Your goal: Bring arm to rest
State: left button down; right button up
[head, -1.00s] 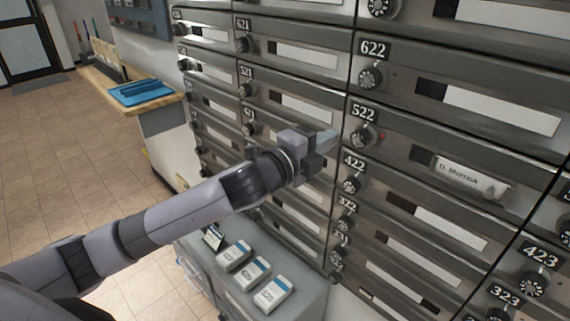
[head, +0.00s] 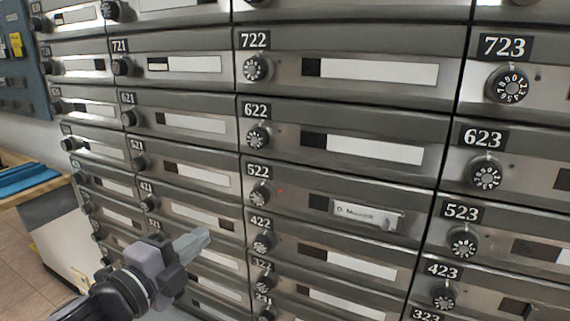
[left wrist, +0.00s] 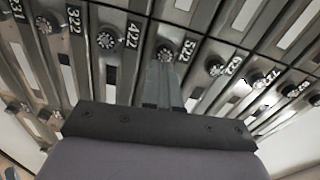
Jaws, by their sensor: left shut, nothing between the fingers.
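My left gripper (head: 196,243) is low in the head view, left of centre, in front of the mailbox wall. Its fingers are together and empty, pointing toward the right. In the left wrist view the shut fingers (left wrist: 160,84) point at the mailbox wall, below the 522 dial in the picture. Mailbox 522 (head: 320,203) has a name label (head: 366,216) reading roughly "D. Murnisk" and a small red light (head: 280,190) by its dial. Its door is shut. My right gripper is not in view.
The mailbox wall fills most of the head view, with numbered doors and dials such as 622 (head: 258,137) and 723 (head: 509,84). A wooden counter (head: 35,189) with a blue tray (head: 28,177) stands at the left. Tiled floor (head: 30,265) shows below it.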

pick_arm(q)
jog(key=s+f+n+g+y, duration=0.1)
jog(key=s+f+n+g, duration=0.1)
jog(key=s+f+n, duration=0.4)
jog(key=s+a+f+n+g+y, duration=0.1)
jog(key=s+f+n, duration=0.5)
jog(key=f, duration=1)
jog(key=s+f+n+g+y, duration=0.2)
jog(key=s+f+n, duration=0.5)
jog(key=f, duration=0.4)
jog(key=shift+s+a+f+g+p, duration=0.3)
jog(key=shift+f+g, duration=0.1)
jog(key=shift+g, duration=0.2)
jog(key=c, duration=1.8)
grip_release()
